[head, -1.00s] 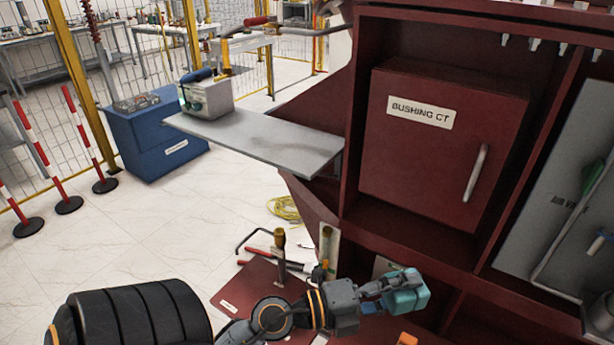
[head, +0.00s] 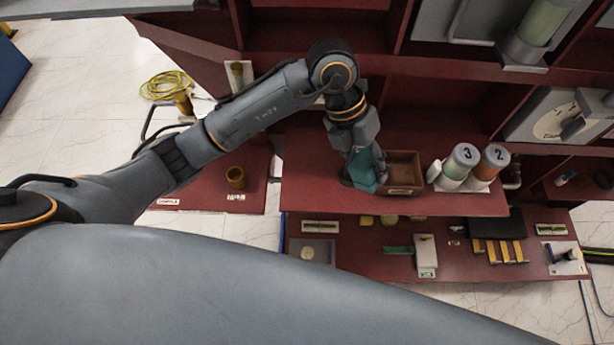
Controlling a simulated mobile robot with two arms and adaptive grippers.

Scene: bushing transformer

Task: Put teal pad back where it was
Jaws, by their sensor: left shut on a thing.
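The teal pad (head: 364,176) is a small blue-green block in the fingers of my left gripper (head: 362,180). The gripper points down and is shut on the pad, low over the dark red shelf (head: 440,203). I cannot tell whether the pad touches the shelf. A small brown open tray (head: 402,172) stands just to the right of the pad, and its inside looks empty. The fingers hide part of the pad. My right gripper does not show.
Two cylinders marked 3 (head: 461,161) and 2 (head: 491,162) stand in a white holder right of the tray. A lower shelf (head: 375,258) carries several small parts. A yellow coil (head: 166,86) lies on the floor at left. Shelf room left of the gripper is clear.

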